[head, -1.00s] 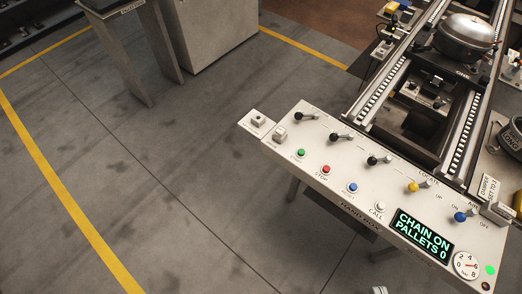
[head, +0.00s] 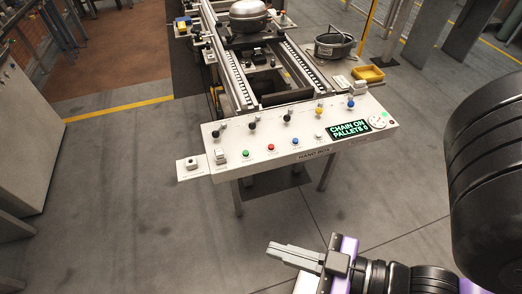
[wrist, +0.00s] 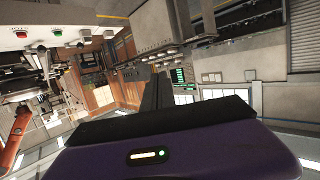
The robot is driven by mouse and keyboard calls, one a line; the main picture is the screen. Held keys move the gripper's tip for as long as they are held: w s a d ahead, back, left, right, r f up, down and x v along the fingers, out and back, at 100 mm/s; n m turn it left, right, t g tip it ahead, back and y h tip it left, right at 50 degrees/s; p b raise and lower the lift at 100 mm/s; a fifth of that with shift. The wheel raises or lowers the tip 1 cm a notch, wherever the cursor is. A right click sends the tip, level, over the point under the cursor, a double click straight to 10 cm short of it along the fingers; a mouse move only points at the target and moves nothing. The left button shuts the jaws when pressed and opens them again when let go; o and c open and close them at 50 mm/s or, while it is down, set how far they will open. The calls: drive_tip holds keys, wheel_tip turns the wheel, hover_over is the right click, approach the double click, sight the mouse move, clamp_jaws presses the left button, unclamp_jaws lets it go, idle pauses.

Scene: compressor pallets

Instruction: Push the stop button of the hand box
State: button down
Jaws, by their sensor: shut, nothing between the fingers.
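The hand box (head: 300,140) is a pale sloped panel at the front end of the conveyor in the head view. Its red stop button (head: 271,147) sits between a green start button (head: 246,154) and a blue button (head: 295,141). The red button also shows at the upper left of the wrist view (wrist: 21,34), with the green one beside it. My gripper (head: 270,248) is shut and empty, low in the head view. It is in front of the box and apart from it, pointing left.
The display (head: 347,129) reads "CHAIN ON, PALLETS 0". Black-knobbed levers stand on the panel behind the buttons. A small switch box (head: 192,168) is at the panel's left end. A compressor (head: 248,16) sits on the conveyor. The floor left of the box is clear.

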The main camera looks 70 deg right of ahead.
drive_tip(key=m+g+h, duration=0.2)
drive_tip(key=m+g, duration=0.4)
drive_tip(key=m, duration=0.6)
hover_over(274, 147)
wheel_tip(274, 147, down, 7)
drive_tip(key=shift+p, duration=0.45)
drive_tip(key=shift+f, duration=0.15)
wheel_tip(274, 147, down, 7)
drive_tip(key=b, duration=0.7)
drive_tip(key=shift+b, duration=0.35)
drive_tip(key=shift+f+b, duration=0.3)
drive_tip(key=shift+f, duration=0.55)
